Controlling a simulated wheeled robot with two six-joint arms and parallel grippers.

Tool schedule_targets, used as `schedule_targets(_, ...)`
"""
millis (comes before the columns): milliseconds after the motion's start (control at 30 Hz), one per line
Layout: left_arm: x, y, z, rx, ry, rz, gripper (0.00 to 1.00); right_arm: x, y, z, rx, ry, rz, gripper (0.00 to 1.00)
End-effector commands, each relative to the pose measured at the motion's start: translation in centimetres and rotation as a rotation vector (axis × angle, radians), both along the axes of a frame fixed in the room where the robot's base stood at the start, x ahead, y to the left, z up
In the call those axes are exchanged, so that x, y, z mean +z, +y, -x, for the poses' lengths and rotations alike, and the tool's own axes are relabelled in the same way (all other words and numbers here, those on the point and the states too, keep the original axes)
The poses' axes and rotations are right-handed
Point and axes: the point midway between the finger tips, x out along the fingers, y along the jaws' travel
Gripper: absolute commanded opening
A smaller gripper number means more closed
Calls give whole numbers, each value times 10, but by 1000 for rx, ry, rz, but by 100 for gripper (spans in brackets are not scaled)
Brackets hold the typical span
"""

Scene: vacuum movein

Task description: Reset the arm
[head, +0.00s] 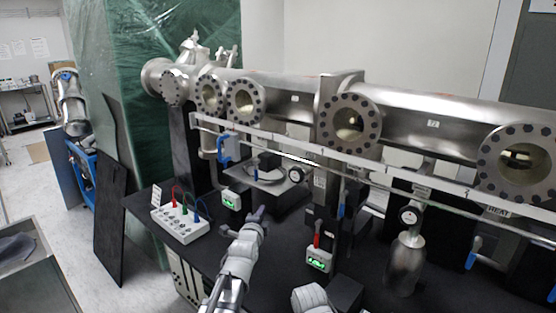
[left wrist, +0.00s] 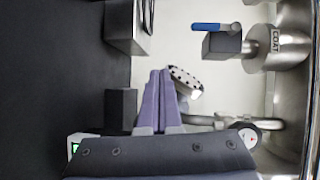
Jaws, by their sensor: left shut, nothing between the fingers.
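My left arm comes up from the bottom of the head view, and its gripper (head: 259,213) is over the black bench top (head: 232,262). In the left wrist view the purple fingers of the left gripper (left wrist: 160,74) lie together, shut and empty. A pale grey rounded part of my other arm shows at the bottom edge of the head view. The right gripper itself is not in view.
A long steel vacuum chamber (head: 285,97) with round ports runs behind the bench. A white box with coloured leads (head: 180,222) stands left of my gripper. Green-lit gauges (head: 319,259), a steel bottle (head: 405,262) and blue-handled valves crowd the right side.

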Motion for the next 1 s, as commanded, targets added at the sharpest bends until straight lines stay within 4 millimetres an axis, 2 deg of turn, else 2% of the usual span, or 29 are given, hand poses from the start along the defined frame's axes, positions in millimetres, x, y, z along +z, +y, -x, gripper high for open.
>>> schedule_targets(33, -23, -14, 19, -3, 114, 83, 0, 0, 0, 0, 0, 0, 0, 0)
schedule_targets(100, -57, -28, 45, 24, 293, 209, 0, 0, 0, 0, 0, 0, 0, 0)
schedule_targets(167, -84, -38, 71, 71, 443, 307, 0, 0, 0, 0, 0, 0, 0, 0)
schedule_targets(200, -101, -44, 91, 113, 541, 369, 0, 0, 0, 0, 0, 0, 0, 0)
schedule_targets(267, -125, -50, 123, 195, 685, 453, 0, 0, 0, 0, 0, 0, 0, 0)
schedule_targets(400, -166, -56, 204, 454, 970, 602, 0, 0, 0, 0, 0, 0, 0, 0)
schedule_targets(500, -182, -54, 259, 664, 1112, 661, 0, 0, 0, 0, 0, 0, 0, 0)
schedule_targets(600, -189, -50, 303, 853, 1196, 688, 0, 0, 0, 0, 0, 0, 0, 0)
schedule_targets(700, -191, -46, 332, 994, 1238, 696, 0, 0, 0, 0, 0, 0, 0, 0)
schedule_targets(833, -191, -43, 351, 1092, 1257, 699, 0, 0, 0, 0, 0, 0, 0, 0)
schedule_targets(1000, -190, -42, 355, 1115, 1260, 700, 0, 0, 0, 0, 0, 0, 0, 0)
